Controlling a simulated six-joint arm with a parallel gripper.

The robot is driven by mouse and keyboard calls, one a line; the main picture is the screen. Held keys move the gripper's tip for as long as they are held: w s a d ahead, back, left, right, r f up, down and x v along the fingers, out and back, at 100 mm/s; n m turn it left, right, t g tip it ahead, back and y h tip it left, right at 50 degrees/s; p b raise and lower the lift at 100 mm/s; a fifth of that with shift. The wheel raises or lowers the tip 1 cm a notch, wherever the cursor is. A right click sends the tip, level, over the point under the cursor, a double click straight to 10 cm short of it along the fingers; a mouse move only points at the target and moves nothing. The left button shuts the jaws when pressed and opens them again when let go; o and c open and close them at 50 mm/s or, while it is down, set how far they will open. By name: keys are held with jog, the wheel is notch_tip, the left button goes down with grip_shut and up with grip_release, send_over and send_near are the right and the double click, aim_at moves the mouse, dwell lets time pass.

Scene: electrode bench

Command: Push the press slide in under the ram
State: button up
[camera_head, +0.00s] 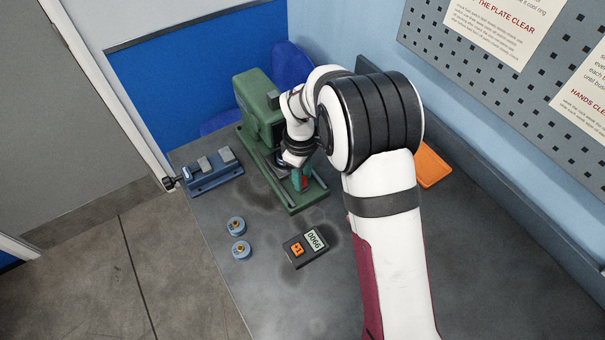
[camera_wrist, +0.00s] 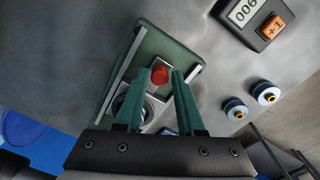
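The green press (camera_head: 251,98) stands at the back of the bench, its base (camera_head: 292,207) reaching toward the front with pale rails along it. My gripper (camera_head: 299,180) is low over this base, fingers pointing down. In the wrist view, my two teal fingers (camera_wrist: 160,73) are apart, with the red knob (camera_wrist: 159,76) showing between their tips and a small gap on each side. The knob sits at one end of the grey press slide (camera_wrist: 152,108), between the rails. A round ringed part (camera_wrist: 122,104) on the slide is partly hidden by a finger. The ram is hidden behind my wrist.
A blue fixture with grey blocks (camera_head: 212,173) stands left of the press. Two small round blue pieces (camera_head: 236,225) and (camera_head: 240,249) sit near the left edge. A counter (camera_head: 305,249) with an orange button lies in front. An orange tray (camera_head: 433,167) is at right.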

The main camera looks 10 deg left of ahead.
grip_shut()
dwell(1.1)
